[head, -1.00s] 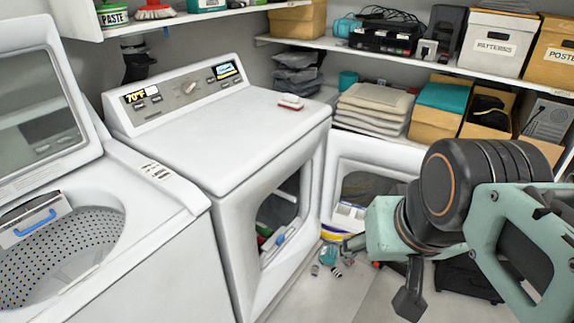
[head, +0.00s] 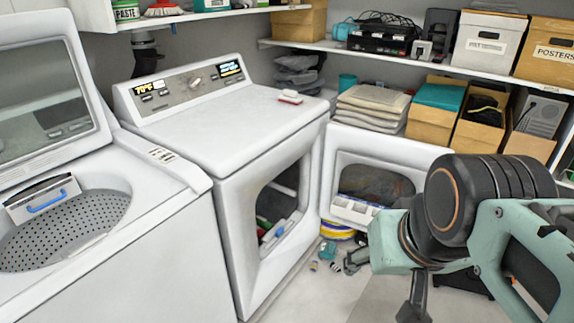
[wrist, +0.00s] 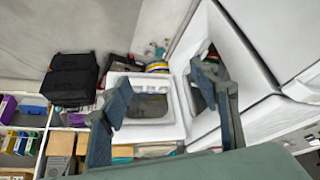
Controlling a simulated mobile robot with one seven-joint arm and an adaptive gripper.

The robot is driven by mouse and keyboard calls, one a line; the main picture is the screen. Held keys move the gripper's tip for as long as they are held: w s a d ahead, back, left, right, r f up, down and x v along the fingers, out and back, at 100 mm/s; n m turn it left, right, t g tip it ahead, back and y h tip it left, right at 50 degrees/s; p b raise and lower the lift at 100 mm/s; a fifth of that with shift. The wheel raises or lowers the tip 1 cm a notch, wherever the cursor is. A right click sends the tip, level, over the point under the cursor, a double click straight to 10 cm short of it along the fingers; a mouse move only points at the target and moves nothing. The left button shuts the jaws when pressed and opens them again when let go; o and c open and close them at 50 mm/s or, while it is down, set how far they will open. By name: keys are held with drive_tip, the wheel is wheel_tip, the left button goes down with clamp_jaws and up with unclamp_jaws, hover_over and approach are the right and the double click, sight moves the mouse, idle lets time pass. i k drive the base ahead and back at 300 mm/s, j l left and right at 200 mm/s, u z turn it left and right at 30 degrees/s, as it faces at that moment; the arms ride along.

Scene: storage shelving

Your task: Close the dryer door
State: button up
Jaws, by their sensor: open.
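The white dryer (head: 225,135) stands in the middle of the head view, with its front opening uncovered and cloth-like items inside. Its door (head: 335,150) stands open, swung out to the right of the opening. My gripper (head: 380,290) is in front of the door at the lower right, and my wrist covers the door's right part. In the wrist view, my open gripper (wrist: 162,95) has one finger at each side, with the door (wrist: 150,133) seen between and beyond them. The dryer body (wrist: 225,50) is to the right there. I see no contact with the door.
A top-loading washer (head: 150,235) with a raised lid is left of the dryer. A shelf behind holds folded towels (head: 372,105) and boxes (head: 430,120). Small items and a yellow-blue round thing (head: 336,230) lie on the floor by the door.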

sight(380, 170)
drive_tip(key=i+l+u, duration=0.1)
drive_tip(key=i+l, duration=0.35)
drive_tip(key=i, duration=0.15)
drive_tip(key=i+l+u, duration=0.1)
drive_tip(key=i+l, duration=0.4)
drive_tip(key=i+u, duration=0.15)
drive_tip(key=u, duration=1)
drive_tip(key=l+z, duration=0.75)
drive_tip(key=z, duration=0.15)
drive_tip(key=l+z, duration=0.1)
drive_tip(key=z, duration=0.25)
drive_tip(key=k+j, duration=0.1)
drive_tip(key=i+l+z, duration=0.1)
drive_tip(key=i+l, duration=0.1)
drive_tip(key=l, duration=0.05)
